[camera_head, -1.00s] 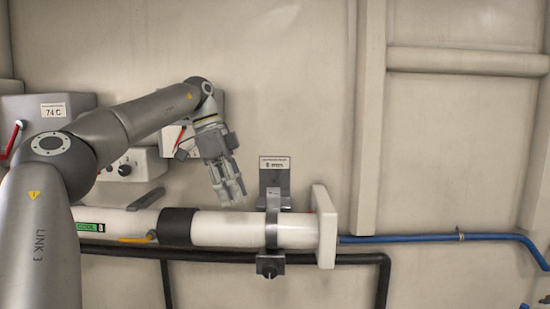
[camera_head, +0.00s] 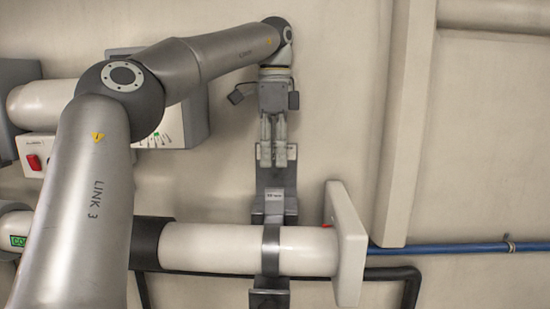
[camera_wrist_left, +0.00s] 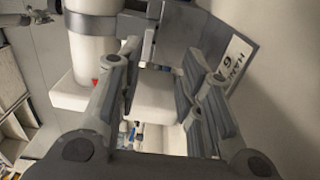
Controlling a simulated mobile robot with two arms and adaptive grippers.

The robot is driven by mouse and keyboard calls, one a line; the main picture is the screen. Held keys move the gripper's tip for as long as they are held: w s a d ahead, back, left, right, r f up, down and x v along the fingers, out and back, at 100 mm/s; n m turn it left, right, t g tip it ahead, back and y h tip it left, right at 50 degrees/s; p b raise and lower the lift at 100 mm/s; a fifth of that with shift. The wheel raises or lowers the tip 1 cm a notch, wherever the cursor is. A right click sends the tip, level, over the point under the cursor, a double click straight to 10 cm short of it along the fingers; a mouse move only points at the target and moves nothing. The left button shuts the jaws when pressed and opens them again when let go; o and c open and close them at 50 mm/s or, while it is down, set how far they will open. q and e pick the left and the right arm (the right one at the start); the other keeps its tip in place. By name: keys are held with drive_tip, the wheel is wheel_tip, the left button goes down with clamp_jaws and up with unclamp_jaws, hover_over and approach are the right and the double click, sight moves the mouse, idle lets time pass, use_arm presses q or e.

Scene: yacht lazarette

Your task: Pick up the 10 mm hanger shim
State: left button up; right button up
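The hanger shim (camera_head: 274,206) appears as a small grey piece with a pale, hard-to-read tag, standing in the grey hanger bracket (camera_head: 276,176) just above the white pipe (camera_head: 215,246). In the left wrist view a grey tab (camera_wrist_left: 149,42) with a dark mark, probably the shim, shows between and beyond the fingertips. My left gripper (camera_head: 278,158) points down at the bracket's upper plate, above the shim. In the left wrist view its fingers (camera_wrist_left: 163,68) are apart with nothing held between them. My right gripper is in neither view.
A metal strap (camera_head: 271,250) rings the pipe under the shim. A white flange (camera_head: 346,243) stands to the right, with a blue hose (camera_head: 440,249) beyond it. A labelled plate (camera_wrist_left: 237,57) lies close beside the right fingers. A vertical wall rib (camera_head: 405,120) stands farther right.

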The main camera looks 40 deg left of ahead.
sight(274, 197)
use_arm(q)
drive_tip(key=f, duration=0.1)
drive_tip(key=s+d+f, duration=0.1)
drive_tip(key=f, duration=0.2)
drive_tip(key=shift+s+d+f, duration=0.4)
drive_tip(key=f, duration=0.3)
drive_tip(key=shift+w+a+p, duration=0.35)
drive_tip(key=shift+a, duration=0.05)
drive_tip(key=shift+w+a+f, duration=0.1)
drive_tip(key=shift+a+f, duration=0.05)
drive_tip(key=shift+f, duration=0.8)
drive_tip(key=shift+s+d, duration=0.2)
drive_tip(key=shift+d, duration=0.1)
drive_tip(key=shift+c, duration=0.6)
drive_tip(key=shift+w+a+f, duration=0.1)
drive_tip(key=c, duration=0.5)
clamp_jaws()
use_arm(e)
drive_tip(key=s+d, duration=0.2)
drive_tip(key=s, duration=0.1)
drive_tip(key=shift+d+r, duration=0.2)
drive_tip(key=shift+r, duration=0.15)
